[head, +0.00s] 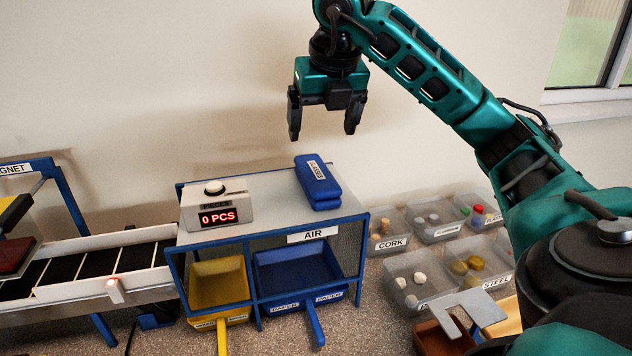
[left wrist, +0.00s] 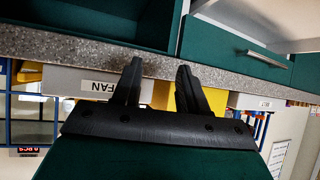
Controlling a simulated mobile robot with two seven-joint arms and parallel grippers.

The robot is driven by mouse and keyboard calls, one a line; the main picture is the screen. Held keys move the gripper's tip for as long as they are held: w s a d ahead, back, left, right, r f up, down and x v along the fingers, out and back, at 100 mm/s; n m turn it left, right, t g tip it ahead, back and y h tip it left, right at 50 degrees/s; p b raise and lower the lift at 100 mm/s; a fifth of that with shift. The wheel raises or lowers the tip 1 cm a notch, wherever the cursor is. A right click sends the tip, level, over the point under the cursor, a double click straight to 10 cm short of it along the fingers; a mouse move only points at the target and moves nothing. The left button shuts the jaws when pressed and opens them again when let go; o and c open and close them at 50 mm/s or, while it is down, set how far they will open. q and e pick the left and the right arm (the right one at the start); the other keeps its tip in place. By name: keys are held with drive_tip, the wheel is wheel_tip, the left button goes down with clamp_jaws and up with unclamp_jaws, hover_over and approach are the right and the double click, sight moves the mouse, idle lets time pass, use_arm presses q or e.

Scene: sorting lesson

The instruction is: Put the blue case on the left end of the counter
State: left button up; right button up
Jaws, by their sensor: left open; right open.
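The blue case (head: 317,181), with a small white label, lies on the grey top of the blue-framed AIR stand (head: 270,211), near its right side. My right gripper (head: 323,128) is open and empty, above the case and apart from it, fingers pointing down. My left gripper (left wrist: 157,70) is open in the left wrist view with nothing between its fingers; it is outside the head view. The speckled counter (head: 362,315) shows in front of the stand. The conveyor covers much of the left part in the head view.
A counter box (head: 218,206) reading 0 PCS shares the stand's top. Yellow (head: 218,283) and blue (head: 300,274) scoops sit inside the stand. A conveyor (head: 90,266) runs at left. Labelled bins (head: 393,245) of sorted pieces stand at right.

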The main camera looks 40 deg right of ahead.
drive_tip(key=b, duration=0.2)
hover_over(316, 170)
drive_tip(key=s+a, duration=0.1)
drive_tip(key=s, duration=0.1)
wheel_tip(316, 170, down, 6)
drive_tip(key=shift+a+r, duration=0.1)
drive_tip(key=shift+w+f, duration=0.25)
drive_tip(key=shift+f, duration=0.3)
drive_tip(key=x, duration=0.4)
drive_tip(key=shift+d+f+b, duration=0.2)
drive_tip(key=shift+d+b, duration=0.05)
drive_tip(key=shift+b, duration=0.15)
drive_tip(key=shift+w+f, duration=0.1)
drive_tip(key=shift+f, duration=0.15)
use_arm(q)
drive_tip(key=shift+w+d+f, duration=0.5)
drive_tip(key=shift+d, duration=0.25)
use_arm(e)
drive_tip(key=c, duration=1.2)
use_arm(q)
drive_tip(key=shift+s+f, duration=0.15)
drive_tip(key=shift+s, duration=0.15)
